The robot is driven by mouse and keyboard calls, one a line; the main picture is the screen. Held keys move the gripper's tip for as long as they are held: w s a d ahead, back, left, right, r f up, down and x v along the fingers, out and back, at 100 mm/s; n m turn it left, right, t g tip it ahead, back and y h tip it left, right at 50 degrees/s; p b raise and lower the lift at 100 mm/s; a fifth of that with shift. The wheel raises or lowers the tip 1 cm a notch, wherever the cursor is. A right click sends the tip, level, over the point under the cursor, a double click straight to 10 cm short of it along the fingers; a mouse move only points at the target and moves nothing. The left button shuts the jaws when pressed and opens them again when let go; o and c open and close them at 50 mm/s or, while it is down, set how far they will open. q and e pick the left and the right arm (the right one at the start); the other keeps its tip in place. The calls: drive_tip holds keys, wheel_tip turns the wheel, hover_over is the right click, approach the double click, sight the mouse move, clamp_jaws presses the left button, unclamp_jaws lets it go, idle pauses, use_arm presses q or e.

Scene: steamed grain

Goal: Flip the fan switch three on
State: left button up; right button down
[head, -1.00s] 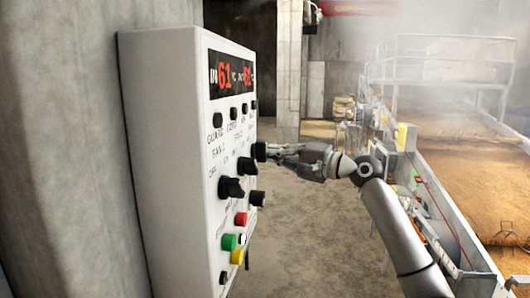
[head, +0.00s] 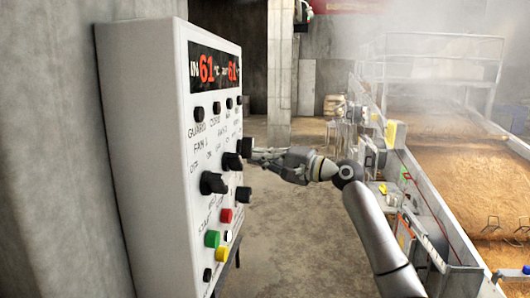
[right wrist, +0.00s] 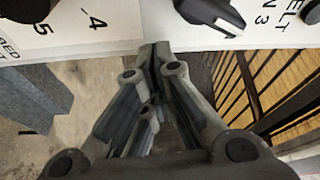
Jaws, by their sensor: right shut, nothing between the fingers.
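A white control box (head: 150,130) on the left wall carries several black rotary knobs. The nearest, a black knob (head: 213,183), sits under the label FAN 1, and a second knob (head: 231,161) is behind it. A third knob (head: 244,147) is at the far edge, by my right gripper (head: 254,155). In the right wrist view, a black knob with a white pointer line (right wrist: 215,12) lies beside lettering ending in "N 3". My right gripper is shut and empty, its tips at the panel face to the left of that knob; contact cannot be told. My left gripper is out of view.
Another black knob (head: 243,194) and red, green and yellow buttons (head: 212,239) sit lower on the box. A long grain bed (head: 440,140) with metal sides runs along the right. The concrete floor between is open; steam hangs at the back.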

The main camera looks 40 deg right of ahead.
use_arm(q)
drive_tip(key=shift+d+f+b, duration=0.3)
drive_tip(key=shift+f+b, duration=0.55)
drive_tip(key=shift+b, duration=0.05)
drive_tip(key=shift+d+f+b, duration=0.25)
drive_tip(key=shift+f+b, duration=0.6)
drive_tip(key=shift+b, duration=0.05)
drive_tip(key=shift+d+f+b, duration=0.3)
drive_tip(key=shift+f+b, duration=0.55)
drive_tip(key=shift+b, duration=0.05)
use_arm(e)
drive_tip(key=d+v, duration=0.1)
drive_tip(key=v, duration=0.9)
drive_tip(key=shift+w+d+r, duration=0.3)
drive_tip(key=shift+d+r, duration=0.05)
drive_tip(key=shift+r, duration=0.3)
